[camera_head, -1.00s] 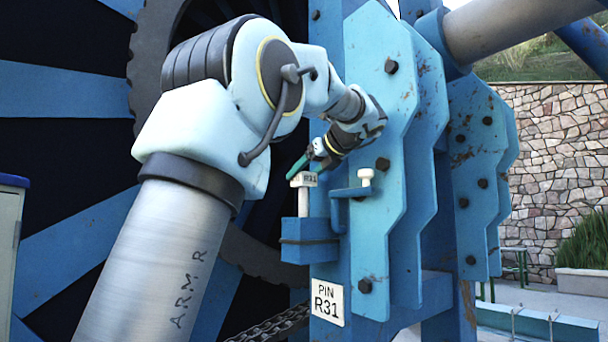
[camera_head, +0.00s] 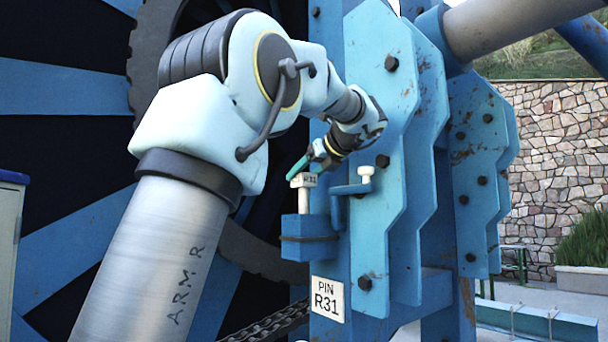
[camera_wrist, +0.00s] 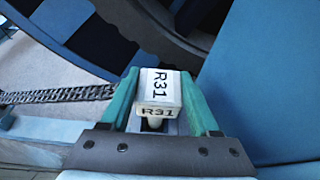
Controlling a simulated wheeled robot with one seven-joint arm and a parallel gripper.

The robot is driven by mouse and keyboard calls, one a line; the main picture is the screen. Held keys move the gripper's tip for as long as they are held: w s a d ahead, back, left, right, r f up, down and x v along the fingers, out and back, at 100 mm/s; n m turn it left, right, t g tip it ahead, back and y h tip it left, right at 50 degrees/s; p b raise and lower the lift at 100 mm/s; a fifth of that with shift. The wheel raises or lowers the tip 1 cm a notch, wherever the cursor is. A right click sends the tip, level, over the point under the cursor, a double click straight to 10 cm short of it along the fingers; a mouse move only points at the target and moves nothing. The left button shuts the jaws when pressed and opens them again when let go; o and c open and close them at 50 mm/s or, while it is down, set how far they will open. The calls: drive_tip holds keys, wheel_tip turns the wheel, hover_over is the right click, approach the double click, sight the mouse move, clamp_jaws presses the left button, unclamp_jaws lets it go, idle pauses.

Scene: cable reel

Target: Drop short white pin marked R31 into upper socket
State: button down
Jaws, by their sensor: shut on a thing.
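The short white pin (camera_head: 305,199) has a square head marked R31 and stands upright. Its lower end meets the top of a blue block (camera_head: 308,238) on the blue frame; how deep it sits is hidden. My gripper (camera_head: 300,168) reaches the head from above. In the wrist view, the green fingers of my gripper (camera_wrist: 160,105) are shut on the two sides of the white head, which also shows there (camera_wrist: 158,92). Which opening is the upper socket I cannot tell.
A blue bracket (camera_head: 350,190) with a white knob (camera_head: 366,172) juts out just right of the pin. A sign (camera_head: 327,299) reading PIN R31 hangs below the block. A chain (camera_head: 265,327) runs below left. Bolted blue plates (camera_head: 385,120) stand close to the right.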

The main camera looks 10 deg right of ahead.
sight(306, 201)
drive_tip(key=shift+f+b, duration=1.7)
drive_tip(key=shift+f, duration=1.4)
drive_tip(key=shift+s+f, duration=0.15)
drive_tip(key=shift+f, duration=0.15)
drive_tip(key=shift+s+f, duration=0.15)
drive_tip(key=shift+f, duration=0.05)
drive_tip(key=shift+w+a+r+p, duration=0.1)
drive_tip(key=shift+w+r+p, duration=0.1)
drive_tip(key=shift+r+p, duration=0.25)
drive_tip(key=shift+c, duration=0.2)
unclamp_jaws()
drive_tip(key=shift+f, duration=0.1)
drive_tip(key=shift+f, duration=0.1)
